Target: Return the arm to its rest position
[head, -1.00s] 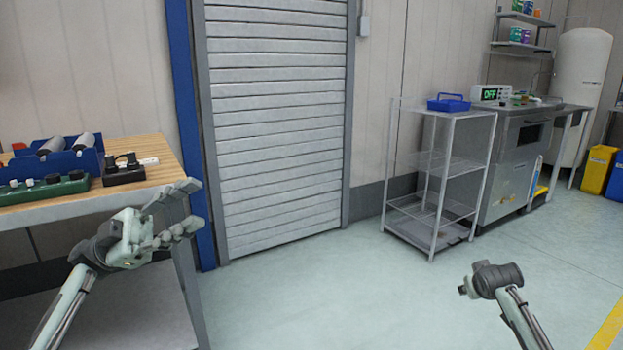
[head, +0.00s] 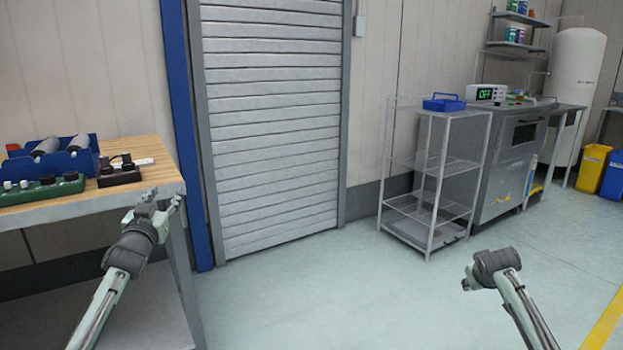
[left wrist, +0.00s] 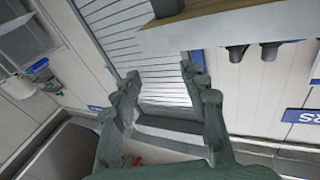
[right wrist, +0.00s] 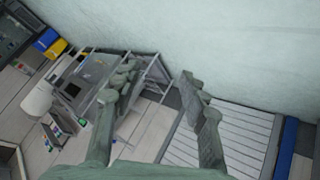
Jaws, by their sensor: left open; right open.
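My left gripper (head: 160,208) is in front of the right edge of the wooden workbench in the head view. In the left wrist view its two fingers (left wrist: 160,95) stand apart with nothing between them. My right arm (head: 500,275) shows at the lower right of the head view, over open floor; its fingers are hidden there. In the right wrist view my right gripper (right wrist: 155,95) has its fingers apart and empty.
The workbench (head: 95,212) at left bears a blue bin (head: 70,162), a green block (head: 40,190) and a dark socket block (head: 118,175). A roller door (head: 270,120) stands behind. A wire rack (head: 435,165) stands at right. The floor between is clear.

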